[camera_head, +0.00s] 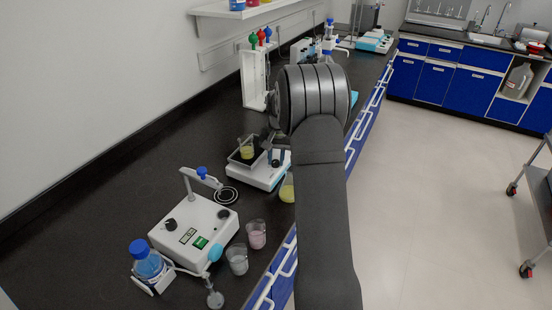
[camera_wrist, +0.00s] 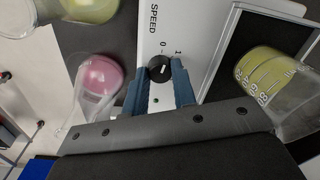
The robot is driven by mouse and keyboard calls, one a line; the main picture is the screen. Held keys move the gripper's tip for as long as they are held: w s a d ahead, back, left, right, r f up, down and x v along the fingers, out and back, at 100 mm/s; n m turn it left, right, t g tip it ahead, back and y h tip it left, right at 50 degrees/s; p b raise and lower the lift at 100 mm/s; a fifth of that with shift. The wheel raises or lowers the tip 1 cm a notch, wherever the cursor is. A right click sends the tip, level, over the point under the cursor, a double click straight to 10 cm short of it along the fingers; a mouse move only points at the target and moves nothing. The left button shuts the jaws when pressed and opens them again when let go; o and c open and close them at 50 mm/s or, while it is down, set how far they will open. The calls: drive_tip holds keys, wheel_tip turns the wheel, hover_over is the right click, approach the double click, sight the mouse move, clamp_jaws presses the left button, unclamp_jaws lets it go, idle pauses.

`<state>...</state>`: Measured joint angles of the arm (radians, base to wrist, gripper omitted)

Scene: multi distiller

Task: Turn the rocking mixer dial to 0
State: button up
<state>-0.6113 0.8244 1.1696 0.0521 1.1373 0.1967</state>
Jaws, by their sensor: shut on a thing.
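The rocking mixer (camera_head: 262,176) is a white box with a dark tray on top, left of my arm in the head view. In the wrist view its white panel (camera_wrist: 205,33) carries the word SPEED and the marks 0 and 1. The black dial (camera_wrist: 159,66) sits below these marks, with a small white line on its face. My gripper (camera_wrist: 160,78) is shut on the dial, one blue-grey finger on each side. In the head view the fingertips (camera_head: 276,156) are small beside the mixer, and the dial cannot be made out there.
A beaker of yellow liquid (camera_wrist: 265,82) stands on the mixer's tray, close to my right finger. A vessel of pink liquid (camera_wrist: 98,76) is left of my fingers. A yellow flask (camera_head: 287,190) stands near the bench edge. A white hotplate device (camera_head: 193,228) is nearer the camera.

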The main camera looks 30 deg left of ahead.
sight(278, 161)
drive_tip(key=shift+n, duration=1)
drive_tip(key=o, duration=1)
drive_tip(key=r, duration=1.7)
drive_tip(key=shift+w+d+r, duration=0.2)
drive_tip(key=shift+d, duration=0.15)
drive_tip(key=shift+f, duration=0.15)
